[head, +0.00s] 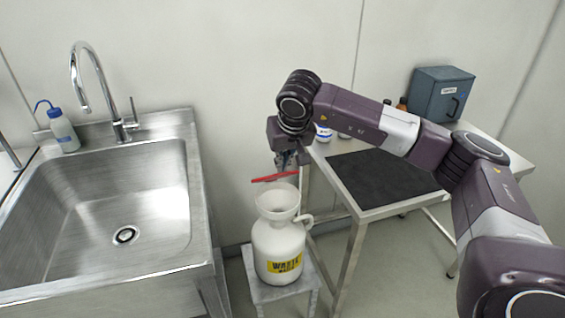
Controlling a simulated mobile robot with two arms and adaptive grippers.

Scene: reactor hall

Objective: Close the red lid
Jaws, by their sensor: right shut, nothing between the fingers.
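A white waste container (280,243) with a yellow "WASTE" label stands upright on a small stool. Its wide round mouth is uncovered. The red lid (274,177) shows as a thin tilted strip above and behind the mouth, apart from the front of the rim. My right gripper (287,162) points down just above the lid, shut with nothing held. Whether its fingertips touch the lid cannot be told. Any hinge of the lid is hidden behind the mouth. My left gripper is not in view.
A steel sink (120,205) with a tall faucet (98,85) is left of the container. A metal table (365,212) with a black mat (382,180) and a grey-blue box (441,94) is on the right. A wash bottle (63,131) stands behind the sink.

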